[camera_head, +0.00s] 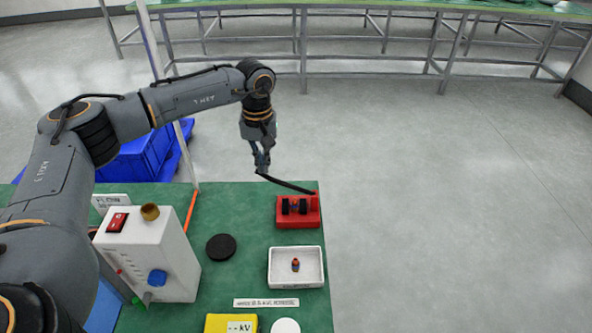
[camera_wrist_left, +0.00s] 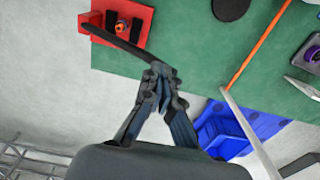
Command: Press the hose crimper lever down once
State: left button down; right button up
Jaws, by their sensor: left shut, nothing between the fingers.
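The hose crimper is a red block (camera_head: 312,219) with dark parts on top, at the back right of the green table. Its long dark lever (camera_head: 288,184) reaches up and left from the block, past the table's back edge. My left gripper (camera_head: 262,168) is shut and empty, pointing down at the lever's free end. In the left wrist view, the crimper (camera_wrist_left: 139,32) is at the upper left and its lever (camera_wrist_left: 125,45) runs to the tips of my left gripper (camera_wrist_left: 160,70). I cannot tell whether the fingertips touch the lever. My right gripper is not in view.
A white tray (camera_head: 274,282) with a small fitting lies in front of the crimper. A black disc (camera_head: 221,247) and a white box with knobs (camera_head: 170,258) stand to the left. Blue crates (camera_head: 150,155) are on the floor behind. Floor right of the table is clear.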

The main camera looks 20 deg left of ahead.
pick_arm(q)
notch_tip(320, 180, up, 10)
jog(key=p, duration=0.6)
dwell(0.4)
dwell(0.5)
